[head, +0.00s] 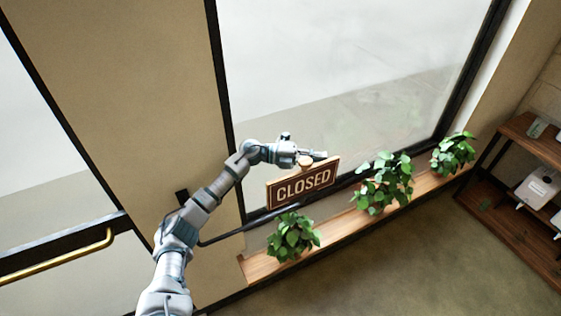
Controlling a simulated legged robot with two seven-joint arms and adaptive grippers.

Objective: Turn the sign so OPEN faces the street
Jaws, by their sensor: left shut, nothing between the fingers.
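The sign (303,186) hangs in front of the window, tilted in the picture. Its face toward me reads CLOSED in pale letters on a dark board with a wooden frame. My left gripper (318,156) is at the sign's top edge, beside a small round tan knob or hanger (305,161). Its fingers are shut and hold nothing. I cannot tell whether they touch the sign. The sign's far side is hidden. My right gripper is not in view.
A wooden sill (340,228) runs below the window with three potted plants (293,236), (383,183), (453,153). A door with a brass handle (60,257) is at left. Wooden shelves (510,215) stand at right. The floor between is clear.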

